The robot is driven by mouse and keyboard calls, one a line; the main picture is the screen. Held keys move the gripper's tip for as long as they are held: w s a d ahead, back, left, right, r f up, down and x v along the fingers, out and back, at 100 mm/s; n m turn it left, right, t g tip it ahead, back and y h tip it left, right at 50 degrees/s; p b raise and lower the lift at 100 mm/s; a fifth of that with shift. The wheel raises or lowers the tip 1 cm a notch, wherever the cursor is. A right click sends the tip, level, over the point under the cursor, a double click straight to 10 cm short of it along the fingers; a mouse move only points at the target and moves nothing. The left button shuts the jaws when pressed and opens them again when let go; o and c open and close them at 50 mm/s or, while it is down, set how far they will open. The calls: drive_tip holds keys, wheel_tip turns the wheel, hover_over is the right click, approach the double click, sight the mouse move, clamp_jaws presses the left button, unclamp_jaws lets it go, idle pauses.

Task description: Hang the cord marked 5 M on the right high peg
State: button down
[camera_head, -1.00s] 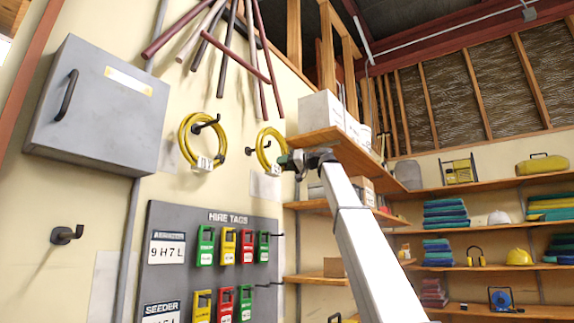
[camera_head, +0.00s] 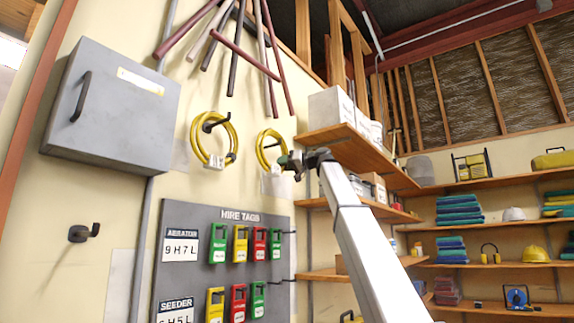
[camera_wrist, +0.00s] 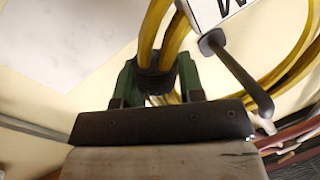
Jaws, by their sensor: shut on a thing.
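My gripper (camera_head: 287,161) is shut on a yellow coiled cord (camera_head: 262,150) at its dark binding. In the wrist view green fingers (camera_wrist: 156,82) grip that binding, with the cord's yellow strands (camera_wrist: 152,30) running up from it. A white tag (camera_wrist: 208,10) there shows part of an M; its number is out of view. The right high peg (camera_wrist: 240,75) crosses beside the strands; in the head view the peg (camera_head: 272,147) appears within the loop's outline. I cannot tell whether the loop is around it. Another yellow cord (camera_head: 195,134) hangs on the left high peg (camera_head: 213,123).
A grey cabinet (camera_head: 115,108) and a low empty peg (camera_head: 83,233) are at the left. The hire tags board (camera_head: 222,280) is below the cords. A wooden shelf (camera_head: 350,145) with a white box (camera_head: 330,106) stands close to the right of my gripper.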

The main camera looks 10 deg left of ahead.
drive_tip(key=shift+w+a+f, duration=0.3)
drive_tip(key=shift+a+f, duration=0.2)
drive_tip(key=shift+f, duration=0.15)
drive_tip(key=shift+w+a+f, duration=0.3)
drive_tip(key=shift+a+f, duration=0.2)
drive_tip(key=shift+f, duration=0.15)
drive_tip(key=c, duration=0.7)
unclamp_jaws()
drive_tip(key=shift+o, duration=0.2)
drive_tip(key=shift+f, duration=0.15)
drive_tip(key=shift+d, duration=0.1)
drive_tip(key=v, duration=1)
drive_tip(key=shift+s+d, duration=0.2)
drive_tip(key=shift+d, duration=0.1)
